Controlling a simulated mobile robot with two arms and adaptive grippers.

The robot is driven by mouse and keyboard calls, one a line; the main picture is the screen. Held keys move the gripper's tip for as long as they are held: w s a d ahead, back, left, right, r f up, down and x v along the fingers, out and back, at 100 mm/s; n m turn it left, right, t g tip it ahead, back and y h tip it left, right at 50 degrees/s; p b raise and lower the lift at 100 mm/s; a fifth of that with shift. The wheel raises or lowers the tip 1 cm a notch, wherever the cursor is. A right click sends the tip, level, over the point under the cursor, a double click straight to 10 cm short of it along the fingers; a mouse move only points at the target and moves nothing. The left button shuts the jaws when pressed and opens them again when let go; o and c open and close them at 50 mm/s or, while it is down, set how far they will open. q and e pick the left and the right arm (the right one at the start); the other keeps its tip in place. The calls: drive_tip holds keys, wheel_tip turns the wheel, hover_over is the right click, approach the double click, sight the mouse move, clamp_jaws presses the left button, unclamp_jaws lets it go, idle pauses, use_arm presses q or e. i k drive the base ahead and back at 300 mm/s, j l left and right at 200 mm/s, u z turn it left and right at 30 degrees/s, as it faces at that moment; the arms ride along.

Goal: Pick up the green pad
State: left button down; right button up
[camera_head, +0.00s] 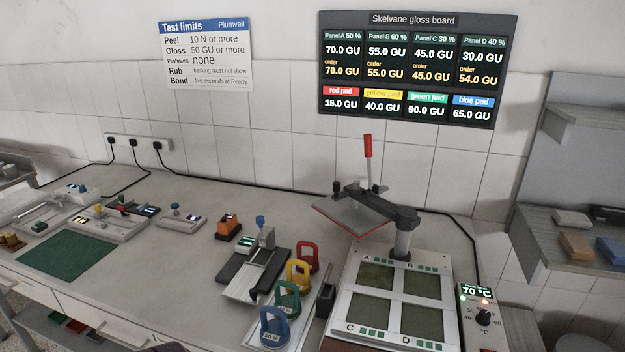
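The green pad (287,298) stands upright by its loop handle on the bench, in a slanting row of coloured pads. The yellow pad (298,273) is just behind it and the blue pad (270,328) just in front. The red pad (307,256) is at the back of the row. Neither of my grippers can be made out in the head view.
A press (404,215) with a red-topped lever stands right of the row, over a plate with four marked panels. A black block (325,300) is close to the pads' right. A slide device (254,270) lies to their left. A green mat (67,255) lies far left.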

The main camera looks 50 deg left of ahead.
sight(291, 303)
drive_tip(key=u, duration=1.8)
